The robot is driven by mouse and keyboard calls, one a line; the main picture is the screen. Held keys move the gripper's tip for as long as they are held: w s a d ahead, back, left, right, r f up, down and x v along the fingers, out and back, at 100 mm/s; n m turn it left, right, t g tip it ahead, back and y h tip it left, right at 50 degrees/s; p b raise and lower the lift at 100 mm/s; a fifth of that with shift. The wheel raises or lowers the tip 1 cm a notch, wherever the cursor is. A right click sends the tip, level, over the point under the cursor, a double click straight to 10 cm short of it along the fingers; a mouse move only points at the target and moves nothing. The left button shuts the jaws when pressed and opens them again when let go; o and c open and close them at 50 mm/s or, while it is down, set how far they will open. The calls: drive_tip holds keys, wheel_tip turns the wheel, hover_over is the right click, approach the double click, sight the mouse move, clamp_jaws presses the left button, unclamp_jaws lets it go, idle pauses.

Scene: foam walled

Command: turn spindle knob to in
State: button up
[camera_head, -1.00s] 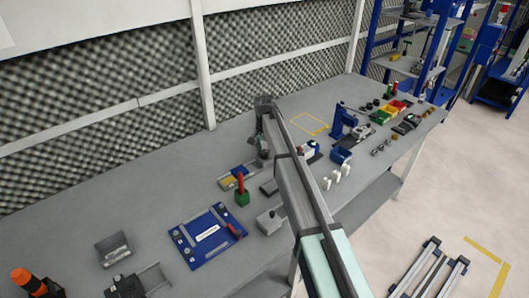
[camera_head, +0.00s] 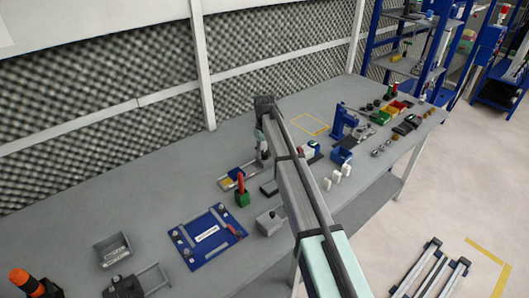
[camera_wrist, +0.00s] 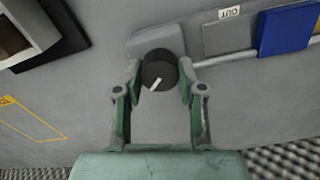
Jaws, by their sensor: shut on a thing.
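The spindle knob (camera_wrist: 159,70) is a round black knob with a white pointer line, seen in the wrist view on a rounded grey base plate. The pointer slants toward the lower left of that view. My gripper (camera_wrist: 160,84) is shut on the knob, with one finger on each side of it. A grey rod (camera_wrist: 225,60) runs right from the knob to a blue block (camera_wrist: 287,30). An "OUT" label (camera_wrist: 229,12) sits above the rod; no "in" label is readable. In the head view, my gripper (camera_head: 262,152) hangs over the bench and the knob is hidden.
A green block with a red handle (camera_head: 242,190) and a blue plate (camera_head: 205,237) stand nearby on the grey bench. A blue press (camera_head: 342,122) and several white pieces are to the right. A dark open-sided box (camera_wrist: 40,35) shows at the wrist view's upper left.

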drive_tip(key=n, duration=0.7)
drive_tip(key=shift+s, duration=0.1)
drive_tip(key=n, duration=0.6)
drive_tip(key=shift+n, duration=0.4)
drive_tip(key=n, duration=0.7)
drive_tip(key=shift+b, duration=0.3)
drive_tip(key=n, duration=0.6)
drive_tip(key=shift+n, duration=0.3)
drive_tip(key=o, duration=1.1)
drive_tip(key=shift+o, duration=0.2)
